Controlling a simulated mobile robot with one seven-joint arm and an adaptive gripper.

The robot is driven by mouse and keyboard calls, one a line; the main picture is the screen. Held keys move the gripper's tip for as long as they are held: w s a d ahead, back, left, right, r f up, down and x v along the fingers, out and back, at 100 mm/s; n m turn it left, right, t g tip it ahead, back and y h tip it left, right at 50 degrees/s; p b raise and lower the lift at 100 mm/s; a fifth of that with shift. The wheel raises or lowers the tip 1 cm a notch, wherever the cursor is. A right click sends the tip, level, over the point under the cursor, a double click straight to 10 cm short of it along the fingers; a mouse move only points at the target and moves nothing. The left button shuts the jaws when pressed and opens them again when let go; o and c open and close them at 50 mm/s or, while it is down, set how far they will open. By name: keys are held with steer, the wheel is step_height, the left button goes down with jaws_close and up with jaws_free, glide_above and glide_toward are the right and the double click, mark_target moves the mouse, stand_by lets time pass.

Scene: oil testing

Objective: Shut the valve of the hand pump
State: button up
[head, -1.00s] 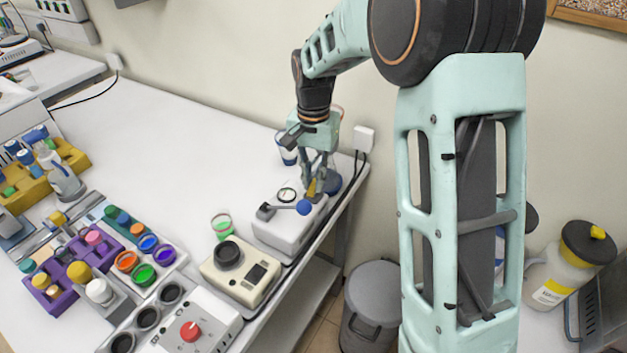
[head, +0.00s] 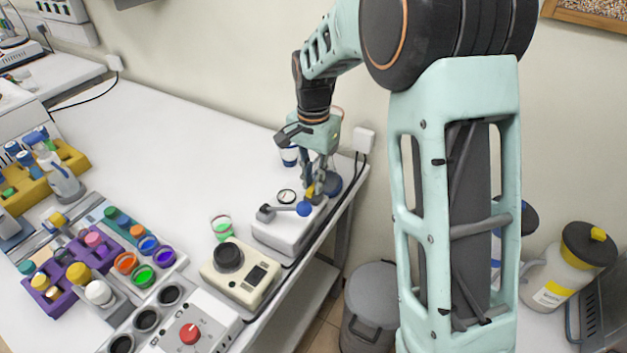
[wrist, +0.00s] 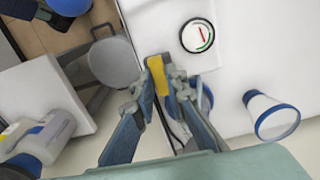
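The hand pump is a white box (head: 283,232) at the table's right edge, with a round gauge (wrist: 197,36) on top and a grey lever with a blue knob (head: 304,209). Its valve has a yellow handle (wrist: 158,72) beside the box, partly hidden by my fingers. My gripper (wrist: 161,84) points down over the valve, with one fingertip on each side of the yellow handle. The fingertips appear to touch it. In the head view my gripper (head: 314,187) is just behind the blue knob.
A beige device with a black dial (head: 240,272) stands in front of the pump. A blue-and-white cup (wrist: 272,115) stands behind it. A grey bin (head: 370,310) is on the floor right of the table. The back middle of the table is clear.

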steer(key=o, duration=0.4)
steer(key=shift+c, duration=0.2)
step_height(320, 180, up, 12)
steer(key=shift+d, duration=0.1)
stand_by(0.4)
